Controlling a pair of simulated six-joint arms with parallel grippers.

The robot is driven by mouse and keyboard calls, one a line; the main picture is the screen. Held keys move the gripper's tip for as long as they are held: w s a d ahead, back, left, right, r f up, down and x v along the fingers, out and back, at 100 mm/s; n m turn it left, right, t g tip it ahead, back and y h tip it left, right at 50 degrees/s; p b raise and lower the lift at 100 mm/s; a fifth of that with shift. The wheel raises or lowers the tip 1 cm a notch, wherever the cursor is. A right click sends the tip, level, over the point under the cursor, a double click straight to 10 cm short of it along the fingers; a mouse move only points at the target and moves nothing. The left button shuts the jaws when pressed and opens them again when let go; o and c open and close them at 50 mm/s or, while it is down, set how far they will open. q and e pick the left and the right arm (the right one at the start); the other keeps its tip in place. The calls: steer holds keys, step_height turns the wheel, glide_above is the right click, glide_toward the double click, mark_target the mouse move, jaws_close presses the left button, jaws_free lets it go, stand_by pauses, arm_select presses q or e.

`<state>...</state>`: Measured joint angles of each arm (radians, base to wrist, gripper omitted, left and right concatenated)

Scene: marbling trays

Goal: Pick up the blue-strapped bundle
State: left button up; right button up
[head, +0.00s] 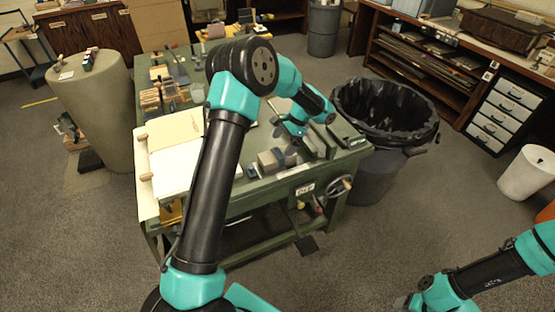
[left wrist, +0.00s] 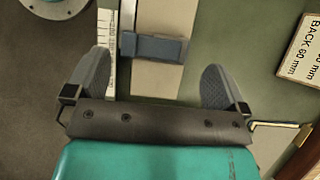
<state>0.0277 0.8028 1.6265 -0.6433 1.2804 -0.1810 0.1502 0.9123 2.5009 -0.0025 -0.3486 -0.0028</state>
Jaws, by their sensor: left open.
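In the left wrist view the bundle is a pale beige-grey stack with a wide blue-grey strap (left wrist: 152,47) across it. It lies on the green bench, ahead of my left gripper (left wrist: 155,76) and roughly between the lines of its two fingers. My right gripper (head: 403,301) is at the bottom edge, mostly cut off.
The green bench (head: 243,203) also carries a white sheet (head: 176,172) and several blocks at left. A black-lined bin (head: 385,120) stands at its right. A "BACK 60 mm" label (left wrist: 303,50) and a pale ruler-like strip (left wrist: 112,45) are close to the left gripper.

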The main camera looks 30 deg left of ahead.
mark_target(278, 152)
arm_select(q)
steer(key=shift+f, duration=0.1)
steer(key=shift+x, duration=2.55)
steer(key=shift+d, duration=0.1)
steer(key=shift+c, duration=0.4)
steer(key=c, duration=0.9)
